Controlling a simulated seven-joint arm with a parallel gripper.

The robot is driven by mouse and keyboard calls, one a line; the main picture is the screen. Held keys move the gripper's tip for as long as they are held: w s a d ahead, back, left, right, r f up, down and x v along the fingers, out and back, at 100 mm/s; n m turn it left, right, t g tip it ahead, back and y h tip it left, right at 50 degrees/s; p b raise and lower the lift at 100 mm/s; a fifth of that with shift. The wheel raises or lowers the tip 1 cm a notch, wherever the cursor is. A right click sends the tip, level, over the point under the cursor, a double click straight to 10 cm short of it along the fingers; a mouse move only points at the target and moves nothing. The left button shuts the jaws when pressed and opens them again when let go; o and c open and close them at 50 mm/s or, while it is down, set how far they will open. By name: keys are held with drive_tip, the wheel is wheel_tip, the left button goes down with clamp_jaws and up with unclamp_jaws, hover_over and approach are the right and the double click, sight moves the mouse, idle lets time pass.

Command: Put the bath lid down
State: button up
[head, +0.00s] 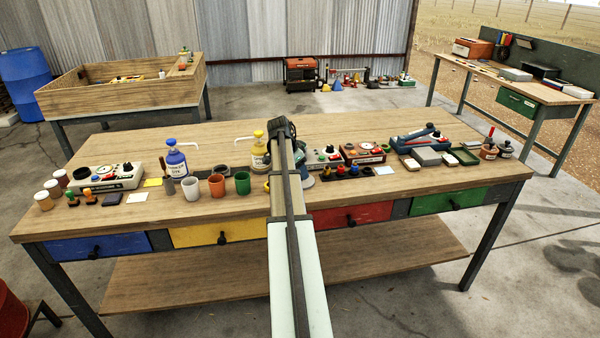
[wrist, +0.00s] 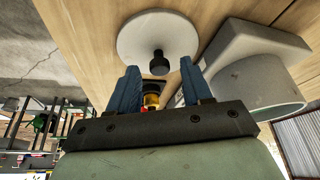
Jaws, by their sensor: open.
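The bath lid is a pale grey disc (wrist: 150,28) with a black knob (wrist: 160,63), at the top middle of the wrist view. It appears to lie flat on the wooden bench top. My gripper (wrist: 160,66) is open, with its blue fingers apart on either side of the knob in the picture. Whether the fingertips reach the knob's depth I cannot tell. The grey bath (wrist: 262,82), a box with a round cylindrical part, is just right of the lid.
The bench (head: 200,220) is crowded. A blue-capped bottle (head: 176,163), cups (head: 217,186) and a white device (head: 108,180) stand left of my arm. A red-fronted device (head: 364,154) and small trays (head: 426,157) stand right. Bare wood shows along the back.

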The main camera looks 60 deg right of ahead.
drive_tip(key=v, duration=1.1)
drive_tip(key=shift+a, duration=0.15)
